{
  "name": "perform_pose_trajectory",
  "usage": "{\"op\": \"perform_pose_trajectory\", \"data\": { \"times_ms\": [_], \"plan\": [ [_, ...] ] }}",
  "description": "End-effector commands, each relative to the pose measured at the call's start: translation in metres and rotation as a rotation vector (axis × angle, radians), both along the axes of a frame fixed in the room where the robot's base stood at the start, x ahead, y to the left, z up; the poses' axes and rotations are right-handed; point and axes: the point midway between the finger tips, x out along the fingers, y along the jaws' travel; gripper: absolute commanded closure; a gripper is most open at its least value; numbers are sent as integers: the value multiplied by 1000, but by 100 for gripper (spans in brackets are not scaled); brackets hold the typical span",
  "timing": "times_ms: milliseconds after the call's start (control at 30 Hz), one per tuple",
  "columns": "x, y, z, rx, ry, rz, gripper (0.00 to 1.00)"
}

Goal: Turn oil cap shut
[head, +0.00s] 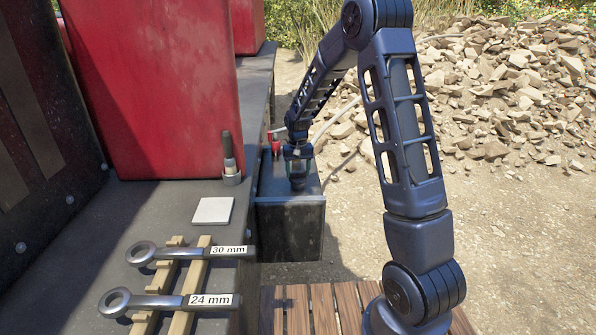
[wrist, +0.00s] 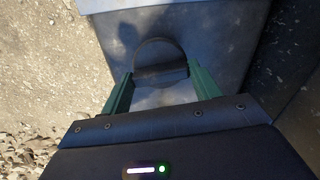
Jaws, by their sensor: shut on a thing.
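The oil cap (wrist: 158,52) is a dark round disc with a raised bar across it, on the top of a dark grey tank (head: 290,228). The tank top also shows in the wrist view (wrist: 225,40). My gripper (wrist: 161,72) has its two green fingers on either side of the cap's bar and is shut on it. In the head view my gripper (head: 298,176) points down at the tank top, and it hides most of the cap there.
A small red part (head: 275,142) stands just behind my gripper. To the left, a dark bench holds a 30 mm wrench (head: 185,253), a 24 mm wrench (head: 160,301), a pale square plate (head: 212,211) and an upright bolt (head: 229,160). A tall red block (head: 155,90) stands behind them. Rubble lies to the right.

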Motion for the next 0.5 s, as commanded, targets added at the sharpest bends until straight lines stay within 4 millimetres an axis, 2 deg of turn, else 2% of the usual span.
{"op": "perform_pose_trajectory", "data": {
  "times_ms": [200,500],
  "plan": [
    [1,0,1,1,-3,-98,61],
    [1,0,1,1,-3,-150,61]
  ]
}}
